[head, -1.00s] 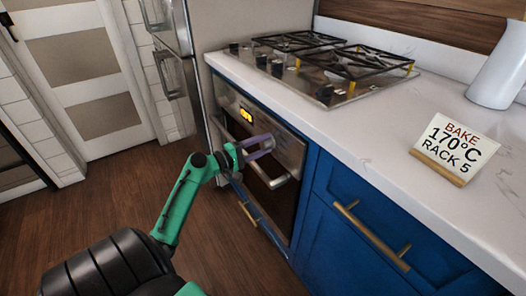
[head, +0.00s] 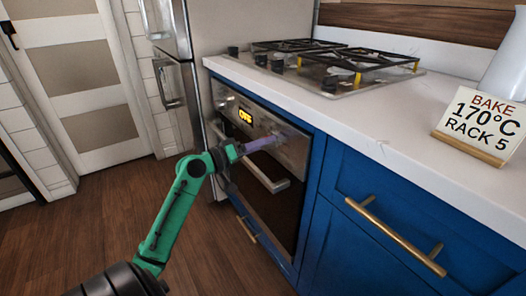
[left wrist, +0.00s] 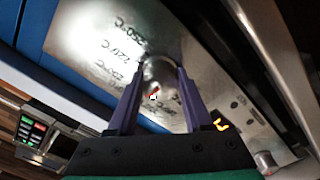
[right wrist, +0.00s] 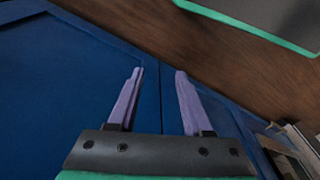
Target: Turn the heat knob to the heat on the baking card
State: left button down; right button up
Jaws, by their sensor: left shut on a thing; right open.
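The baking card (head: 479,124) stands on the counter at the right and reads BAKE 170°C RACK 5. The oven (head: 262,150) is built in under the hob, with a lit yellow display (head: 245,116). My left gripper (head: 277,139) reaches the right part of the oven's panel. In the left wrist view its fingers are shut on the round metal heat knob (left wrist: 159,72), which has a red mark near it. Temperature marks such as 250°C and 220°C ring the knob; some are blurred or hidden. My right gripper (right wrist: 155,95) is open and empty in front of blue cabinet fronts.
The oven's bar handle (head: 268,180) runs below the panel. A gas hob (head: 335,65) sits on the white counter (head: 350,115). A drawer with a brass handle (head: 395,235) is right of the oven. A white jug (head: 507,72) stands behind the card. Wooden floor is clear at the left.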

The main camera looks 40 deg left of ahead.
pick_arm(q)
jog(key=shift+f+m+b, duration=0.1)
jog(key=shift+m+b, duration=0.3)
jog(key=shift+m, duration=0.2)
pick_arm(e)
jog(key=shift+s+a+r, duration=0.1)
jog(key=shift+a+r, duration=0.05)
jog(key=shift+r, duration=1.5)
pick_arm(q)
jog(key=shift+c, duration=1.6)
grip_release()
jog(key=shift+s, duration=0.1)
jog(key=v, duration=1.4)
jog(key=shift+s, duration=0.2)
pick_arm(e)
jog(key=shift+s+r, duration=0.1)
jog(key=shift+r, duration=0.35)
jog(key=shift+f, duration=0.1)
